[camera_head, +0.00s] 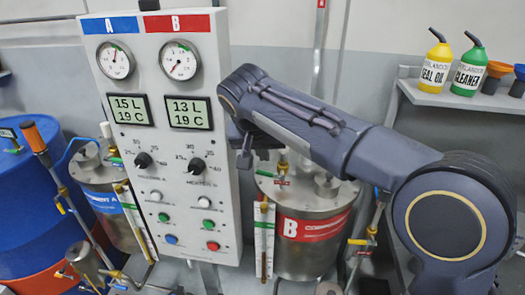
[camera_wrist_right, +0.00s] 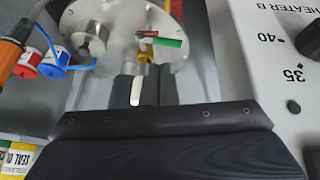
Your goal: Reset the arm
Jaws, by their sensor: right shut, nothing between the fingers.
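My right arm comes in from the right in the head view and reaches across to the control panel (camera_head: 165,150). My right gripper (camera_head: 244,158) is by the panel's right edge, above the tank with the red B label (camera_head: 312,228). It is shut and empty. In the wrist view the closed dark fingers (camera_wrist_right: 146,88) point toward a round metal tank lid (camera_wrist_right: 105,42) with a brass fitting and a green-handled valve (camera_wrist_right: 168,42). I cannot tell whether the gripper touches the panel. My left gripper is not in view.
The panel has two gauges, displays and knobs. Left are a blue drum (camera_head: 30,190) and a second tank (camera_head: 105,205). A shelf (camera_head: 455,98) at the right holds an oil bottle (camera_head: 436,68) and a cleaner bottle (camera_head: 468,70). Thin pipes and valves stand around the tanks.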

